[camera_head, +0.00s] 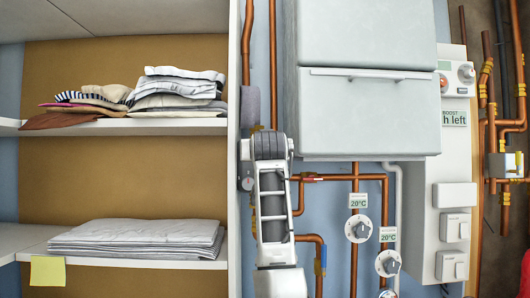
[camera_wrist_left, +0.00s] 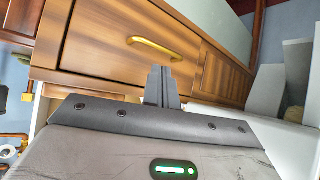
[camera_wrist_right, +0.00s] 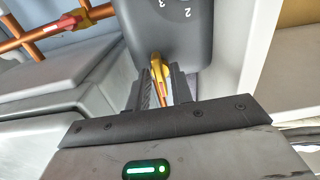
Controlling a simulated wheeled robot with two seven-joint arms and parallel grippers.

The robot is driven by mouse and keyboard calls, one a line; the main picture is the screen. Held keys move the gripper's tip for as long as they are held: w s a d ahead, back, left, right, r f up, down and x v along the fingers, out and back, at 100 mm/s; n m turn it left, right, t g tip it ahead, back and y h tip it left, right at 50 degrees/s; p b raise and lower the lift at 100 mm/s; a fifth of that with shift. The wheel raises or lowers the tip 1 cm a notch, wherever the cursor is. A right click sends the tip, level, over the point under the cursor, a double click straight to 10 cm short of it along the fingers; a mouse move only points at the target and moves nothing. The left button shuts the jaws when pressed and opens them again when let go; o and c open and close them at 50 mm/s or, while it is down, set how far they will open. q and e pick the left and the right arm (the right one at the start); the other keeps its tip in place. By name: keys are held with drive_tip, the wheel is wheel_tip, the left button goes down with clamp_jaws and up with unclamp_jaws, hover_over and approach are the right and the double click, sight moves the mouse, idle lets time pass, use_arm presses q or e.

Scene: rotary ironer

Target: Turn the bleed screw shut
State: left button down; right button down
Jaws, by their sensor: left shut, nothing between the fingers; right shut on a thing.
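In the right wrist view my right gripper (camera_wrist_right: 160,92) is shut on a small brass-coloured piece with a red part, which looks like the bleed screw (camera_wrist_right: 156,66). The piece stands in front of a dark grey rounded body (camera_wrist_right: 172,28) marked 2 and 3. In the head view one of my arms rises in front of the copper pipes, and its fingers and the screw are hidden there. In the left wrist view my left gripper (camera_wrist_left: 160,88) is shut and empty, in front of a wooden drawer with a brass handle (camera_wrist_left: 155,46).
Copper pipes (camera_head: 356,190) run over the blue wall beside the arm. Two round dials (camera_head: 358,229) with 20°C tags sit lower right. A large pale-grey cabinet (camera_head: 370,110) hangs above them. Shelves with folded cloths (camera_head: 137,238) stand at the left.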

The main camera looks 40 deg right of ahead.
drive_tip(key=c, duration=1.5)
unclamp_jaws()
